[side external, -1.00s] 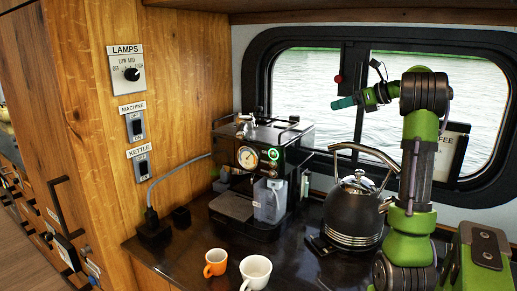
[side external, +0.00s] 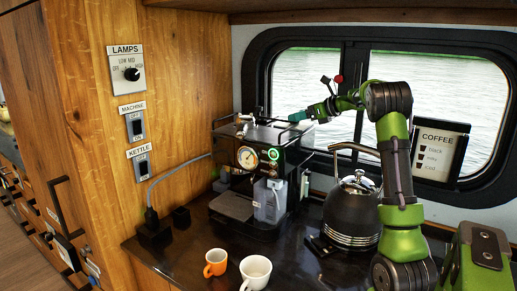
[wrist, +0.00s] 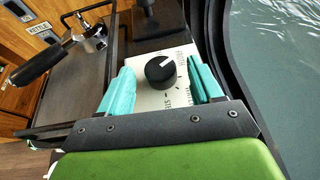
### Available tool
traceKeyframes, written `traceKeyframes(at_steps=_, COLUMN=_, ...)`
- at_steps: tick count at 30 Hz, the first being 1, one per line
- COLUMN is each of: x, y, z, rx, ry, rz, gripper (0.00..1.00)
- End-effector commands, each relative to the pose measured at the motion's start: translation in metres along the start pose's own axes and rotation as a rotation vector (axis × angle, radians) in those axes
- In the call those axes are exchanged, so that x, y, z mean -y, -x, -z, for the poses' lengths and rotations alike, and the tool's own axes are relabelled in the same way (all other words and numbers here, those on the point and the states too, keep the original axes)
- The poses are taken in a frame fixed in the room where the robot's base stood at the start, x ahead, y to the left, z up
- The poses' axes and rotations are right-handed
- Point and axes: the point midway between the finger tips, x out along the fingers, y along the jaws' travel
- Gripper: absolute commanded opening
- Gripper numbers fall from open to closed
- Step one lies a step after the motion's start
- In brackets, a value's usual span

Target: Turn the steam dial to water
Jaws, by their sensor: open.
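The dial is a round black knob (wrist: 160,72) with a white pointer line, on a pale labelled plate (wrist: 148,101). In the wrist view the pointer aims to the upper right; the small lettering is too rotated and blurred to read surely. My gripper (wrist: 159,67) is open, with one teal finger on each side of the knob and visible gaps to it. Whether the fingers are down at knob height I cannot tell. In the side view my gripper (side external: 298,116) is over the right rear top of the coffee machine (side external: 262,137), where the dial cannot be made out.
A portafilter (wrist: 45,62) lies on the machine's top. A black kettle (side external: 352,211) stands right of the machine, below my arm. An orange cup (side external: 215,262) and a white cup (side external: 255,271) stand in front. The window (side external: 430,100) is close behind.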

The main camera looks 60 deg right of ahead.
Motion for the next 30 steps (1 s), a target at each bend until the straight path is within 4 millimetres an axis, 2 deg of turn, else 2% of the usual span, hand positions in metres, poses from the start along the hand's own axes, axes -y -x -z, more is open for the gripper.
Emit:
traceKeyframes(at_steps=4, x=0.0002, y=-0.0098, z=0.0001, rx=0.000, ry=0.001, rz=0.000, gripper=0.65)
traceKeyframes(at_steps=13, x=0.0002, y=-0.0113, z=-0.0001, rx=0.000, ry=0.000, rz=0.001, gripper=0.65)
traceKeyframes(at_steps=24, x=0.0002, y=-0.0109, z=0.0000, rx=0.000, ry=0.000, rz=0.001, gripper=0.09)
traceKeyframes(at_steps=30, x=-0.0028, y=-0.0120, z=-0.0015, rx=0.001, ry=-0.019, rz=0.044, gripper=0.09)
